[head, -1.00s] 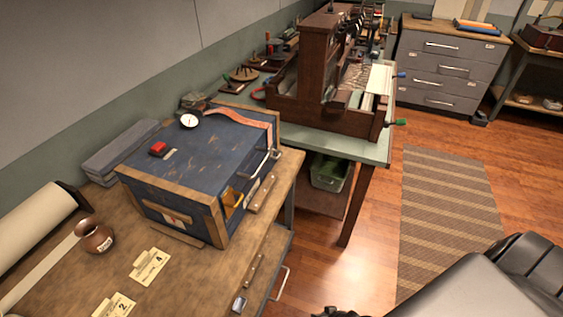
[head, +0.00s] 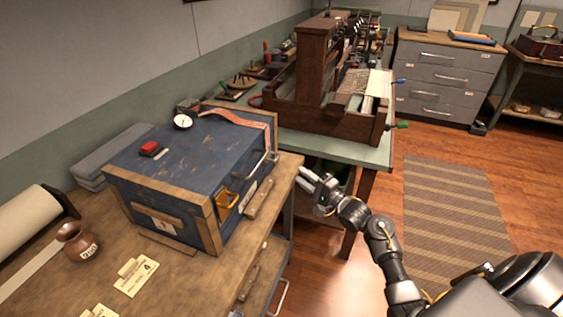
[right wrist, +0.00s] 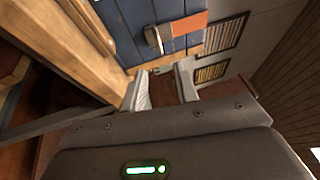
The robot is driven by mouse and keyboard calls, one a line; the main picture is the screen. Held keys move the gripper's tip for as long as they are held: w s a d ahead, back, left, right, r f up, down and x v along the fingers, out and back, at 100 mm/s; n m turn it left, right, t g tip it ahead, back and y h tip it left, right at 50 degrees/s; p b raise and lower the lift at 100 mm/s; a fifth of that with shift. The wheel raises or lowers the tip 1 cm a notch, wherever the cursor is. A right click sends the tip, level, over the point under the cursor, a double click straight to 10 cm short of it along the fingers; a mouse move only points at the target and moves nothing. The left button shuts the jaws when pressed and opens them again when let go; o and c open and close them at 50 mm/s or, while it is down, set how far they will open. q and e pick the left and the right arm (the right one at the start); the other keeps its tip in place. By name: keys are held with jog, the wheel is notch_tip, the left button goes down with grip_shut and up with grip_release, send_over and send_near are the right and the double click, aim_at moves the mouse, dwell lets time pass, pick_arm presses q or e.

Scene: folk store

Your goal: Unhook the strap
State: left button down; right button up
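The strap (head: 238,116) is a reddish-orange band lying over the top right of a blue wooden-edged chest (head: 180,165). In the right wrist view the strap (right wrist: 190,23) shows at the top, with a metal end piece (right wrist: 154,39) against the blue panel. How it is hooked cannot be made out. A metal bar handle (head: 261,170) and a yellow fitting (head: 226,199) are on the chest's right side. My right gripper (head: 304,179) is open and empty, right of the chest and apart from it. Its fingers (right wrist: 161,86) stand apart in the wrist view. My left gripper is out of view.
The chest stands on a wooden workbench (head: 190,285). A dial gauge (head: 182,122) and a red-topped block (head: 149,148) are on its lid. A green table (head: 345,149) with a wooden loom stands behind. Floor is open on the right.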

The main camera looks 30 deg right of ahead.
jog(key=x, duration=1)
jog(key=shift+w+p, duration=0.2)
jog(key=shift+p, duration=0.1)
jog(key=shift+f, duration=0.1)
grip_shut()
